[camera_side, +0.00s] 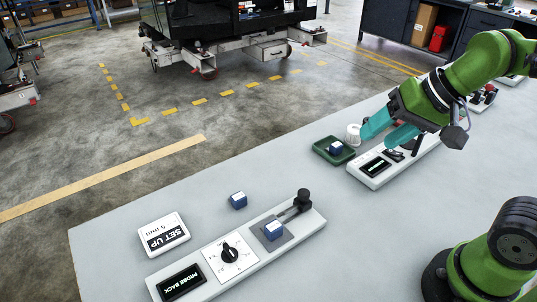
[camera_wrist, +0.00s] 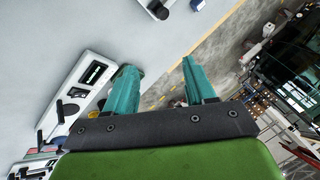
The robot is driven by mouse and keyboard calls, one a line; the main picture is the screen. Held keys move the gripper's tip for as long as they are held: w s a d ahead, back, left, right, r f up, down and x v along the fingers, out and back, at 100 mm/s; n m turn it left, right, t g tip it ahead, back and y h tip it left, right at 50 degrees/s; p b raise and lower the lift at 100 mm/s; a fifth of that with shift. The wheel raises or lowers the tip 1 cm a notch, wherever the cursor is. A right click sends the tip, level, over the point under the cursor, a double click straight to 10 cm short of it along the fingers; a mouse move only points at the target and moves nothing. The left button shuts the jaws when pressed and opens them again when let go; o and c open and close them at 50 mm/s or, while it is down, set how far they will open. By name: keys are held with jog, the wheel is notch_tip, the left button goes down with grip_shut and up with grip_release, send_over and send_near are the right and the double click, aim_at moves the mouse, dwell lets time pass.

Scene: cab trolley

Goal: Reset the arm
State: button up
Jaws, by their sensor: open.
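My gripper (camera_side: 385,132) is at the right in the side view, with teal fingers pointing down and left. It is above the table near a small device (camera_side: 370,178) with a dark display. In the wrist view my gripper (camera_wrist: 160,85) shows its two teal fingers spread apart with nothing between them. My green arm reaches in from the right. Part of the device is hidden behind the fingers in the side view.
A green tray (camera_side: 320,154) holds a blue block (camera_side: 336,148). A white cylinder (camera_side: 353,134) stands behind it. Another blue block (camera_side: 238,200) lies near a SET UP sign (camera_side: 163,234). A PROBE BACK panel (camera_side: 211,284) has a knob, lever and blue-white block. The table's left middle is clear.

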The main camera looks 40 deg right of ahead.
jog(key=shift+s+d+f+n+t, duration=0.1)
jog(key=shift+s+d+n+t, duration=0.4)
jog(key=shift+s+d+n, duration=0.45)
jog(key=shift+a, duration=0.15)
dwell(0.5)
